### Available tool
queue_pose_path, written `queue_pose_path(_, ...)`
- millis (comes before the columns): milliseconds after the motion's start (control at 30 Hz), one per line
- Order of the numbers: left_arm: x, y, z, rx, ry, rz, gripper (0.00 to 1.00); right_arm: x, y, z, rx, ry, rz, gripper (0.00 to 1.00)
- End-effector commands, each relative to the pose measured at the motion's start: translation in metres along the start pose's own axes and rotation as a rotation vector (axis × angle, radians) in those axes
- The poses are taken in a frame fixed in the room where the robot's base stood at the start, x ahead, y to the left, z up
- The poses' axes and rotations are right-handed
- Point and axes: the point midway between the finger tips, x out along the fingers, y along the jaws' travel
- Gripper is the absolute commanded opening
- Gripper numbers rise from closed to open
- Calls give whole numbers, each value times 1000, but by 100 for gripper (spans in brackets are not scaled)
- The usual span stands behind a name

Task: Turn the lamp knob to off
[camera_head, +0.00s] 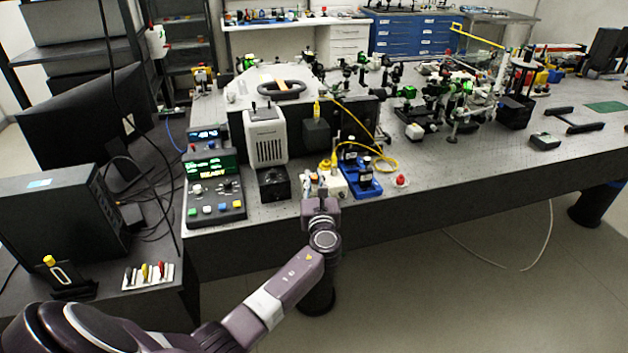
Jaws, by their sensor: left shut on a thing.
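My left gripper (318,186) is at the front edge of the bench, its arm coming up from the lower left. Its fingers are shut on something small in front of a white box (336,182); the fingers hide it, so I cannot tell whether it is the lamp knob. A pale vented housing (265,136), perhaps the lamp, stands left of the gripper. A small black box (273,185) with a dial-like top sits in front of it, apart from the fingers. My right gripper does not show.
A control panel (213,190) with lit green displays stands at the left. A blue tray (360,178) with bottles and a yellow cable (383,163) lie close right of the gripper. A red button (400,181) is farther right.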

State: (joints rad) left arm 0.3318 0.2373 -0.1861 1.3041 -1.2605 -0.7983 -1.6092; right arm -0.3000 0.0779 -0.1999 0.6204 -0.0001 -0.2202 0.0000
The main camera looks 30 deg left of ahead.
Motion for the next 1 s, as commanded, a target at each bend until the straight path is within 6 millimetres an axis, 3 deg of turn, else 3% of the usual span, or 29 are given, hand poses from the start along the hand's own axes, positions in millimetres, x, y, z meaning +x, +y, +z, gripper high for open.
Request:
queue_pose_path(500, 1, -2, -2, -1, -2, 367, 0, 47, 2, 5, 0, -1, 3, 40)
queue_pose_path(1000, 0, 0, 0, 0, -2, 455, 0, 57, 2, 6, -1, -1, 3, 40)
